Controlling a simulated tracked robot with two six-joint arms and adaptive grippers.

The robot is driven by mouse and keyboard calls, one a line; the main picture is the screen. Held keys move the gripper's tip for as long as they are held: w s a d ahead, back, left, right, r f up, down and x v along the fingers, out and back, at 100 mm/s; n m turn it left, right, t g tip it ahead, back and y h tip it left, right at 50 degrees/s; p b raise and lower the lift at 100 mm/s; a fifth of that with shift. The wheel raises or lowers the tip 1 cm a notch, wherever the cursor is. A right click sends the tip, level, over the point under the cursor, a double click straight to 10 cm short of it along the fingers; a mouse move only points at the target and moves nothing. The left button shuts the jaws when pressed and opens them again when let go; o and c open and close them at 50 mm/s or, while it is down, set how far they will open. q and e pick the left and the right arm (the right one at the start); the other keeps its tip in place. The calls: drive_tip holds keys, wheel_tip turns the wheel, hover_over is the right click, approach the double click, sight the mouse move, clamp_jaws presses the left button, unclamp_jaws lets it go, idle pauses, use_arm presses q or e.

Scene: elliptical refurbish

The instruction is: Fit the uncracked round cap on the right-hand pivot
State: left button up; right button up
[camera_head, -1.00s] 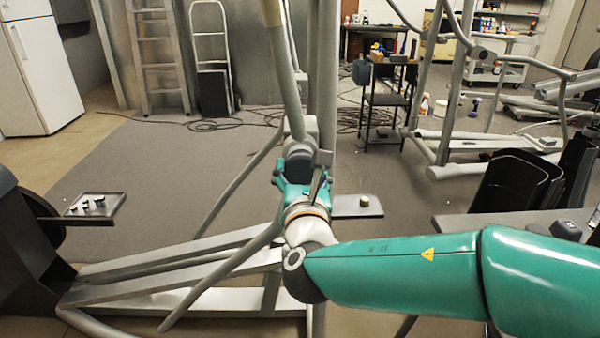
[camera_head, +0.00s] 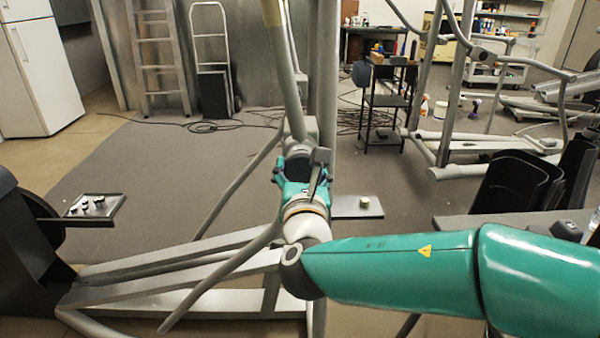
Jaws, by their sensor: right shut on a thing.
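My right gripper (camera_head: 297,169) reaches away from me to the machine's central column. It is shut on a dark round cap (camera_head: 298,162), seen between its fingers. The cap is right at the grey pivot (camera_head: 297,139) at the lower end of a hanging grey arm and covers part of it. I cannot tell whether the cap is seated or only touching, nor see any crack. A small pale round piece (camera_head: 365,202) stands on a grey tray (camera_head: 345,212) to the right, partly behind my arm. My left gripper is out of view.
A dark tray (camera_head: 75,217) with several small parts is at the left. Grey frame rails (camera_head: 170,274) run low across the front. A grey upright (camera_head: 326,90) stands just behind the pivot. Black shells (camera_head: 510,182) stand at the right. The carpet (camera_head: 150,165) at left is mostly clear.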

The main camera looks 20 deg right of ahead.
drive_tip(key=shift+x, duration=0.8)
idle(1.1)
drive_tip(key=o, duration=1.6)
drive_tip(key=shift+o, duration=0.2)
drive_tip(key=shift+s, duration=0.1)
drive_tip(key=v, duration=1.1)
drive_tip(key=shift+s, duration=0.4)
drive_tip(key=shift+a, duration=0.1)
